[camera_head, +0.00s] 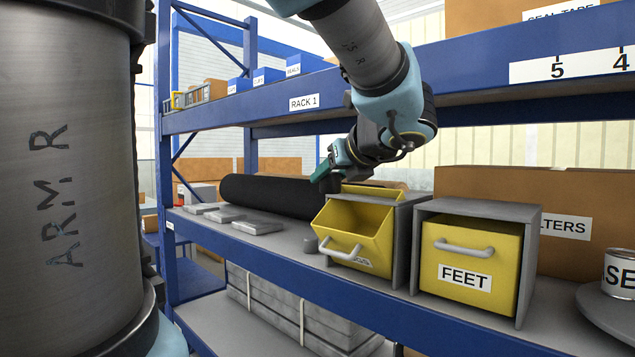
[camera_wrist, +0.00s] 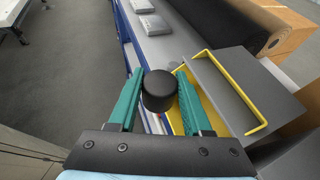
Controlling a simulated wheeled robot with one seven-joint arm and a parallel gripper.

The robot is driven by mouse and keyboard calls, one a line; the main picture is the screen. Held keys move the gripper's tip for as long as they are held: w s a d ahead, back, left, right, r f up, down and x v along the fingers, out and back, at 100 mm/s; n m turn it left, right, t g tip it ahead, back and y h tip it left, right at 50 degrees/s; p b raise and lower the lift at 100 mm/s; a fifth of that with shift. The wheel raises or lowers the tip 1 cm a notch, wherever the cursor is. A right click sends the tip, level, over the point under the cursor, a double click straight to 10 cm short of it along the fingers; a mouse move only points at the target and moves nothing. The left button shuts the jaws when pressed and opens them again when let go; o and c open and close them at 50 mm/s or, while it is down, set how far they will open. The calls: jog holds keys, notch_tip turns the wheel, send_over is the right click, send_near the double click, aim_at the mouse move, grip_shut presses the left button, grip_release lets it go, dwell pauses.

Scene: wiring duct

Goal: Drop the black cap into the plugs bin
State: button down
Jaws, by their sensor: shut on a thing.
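The black cap (camera_wrist: 158,90) is a short dark cylinder held between the two teal fingertips of my gripper (camera_wrist: 158,92) in the wrist view. In the wrist view the yellow bin (camera_wrist: 196,100) lies below and to the right of the cap, partly hidden by a finger.
A closed yellow FEET bin (camera_head: 470,262) stands to the right. A black roll (camera_head: 270,195) and flat grey packs (camera_head: 257,227) lie to the left.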

jog(key=shift+w+d+f+b, duration=0.2)
jog(key=shift+w+d+b, duration=0.2)
jog(key=shift+w+d, duration=0.65)
jog(key=shift+w+d+f+b, duration=0.2)
jog(key=shift+w+d+b, duration=0.15)
jog(key=shift+w+d, duration=0.7)
jog(key=shift+s, duration=0.1)
jog(key=shift+c, duration=1.3)
grip_release()
jog(key=shift+s, duration=0.1)
jog(key=b+v, duration=0.2)
jog(key=v, duration=0.8)
jog(key=shift+s+d+b, duration=0.15)
jog(key=shift+s+b, duration=0.15)
jog(key=shift+b, duration=0.1)
jog(key=shift+s+r, duration=0.1)
jog(key=shift+r, duration=0.05)
